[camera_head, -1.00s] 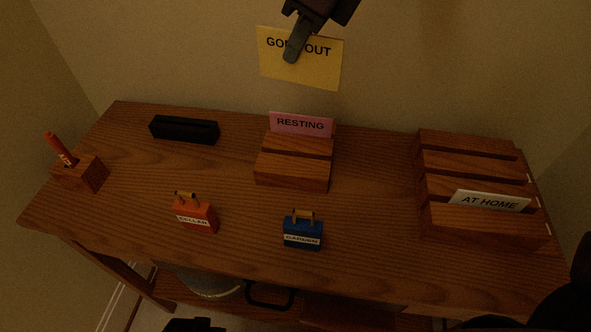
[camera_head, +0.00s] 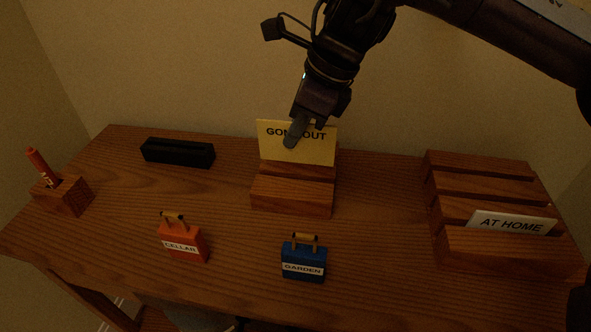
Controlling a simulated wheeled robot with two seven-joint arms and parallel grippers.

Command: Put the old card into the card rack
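My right gripper (camera_head: 291,136) comes down from the top and is shut on the yellow GONE OUT card (camera_head: 316,147), one finger across its front. The card is upright over the wooden two-slot stand (camera_head: 290,198). Its lower edge is near the stand's slots; I cannot tell if it is in one. The pink RESTING card is hidden, with the yellow card in front of where it stood. The wooden card rack (camera_head: 500,245) is at the right with several steps and a white AT HOME card (camera_head: 511,224) in its front slot. My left gripper is not in view.
A black bar (camera_head: 178,153) lies at back left. A wooden block (camera_head: 68,197) with a red pen (camera_head: 41,166) is far left. Desk between stand and rack is clear.

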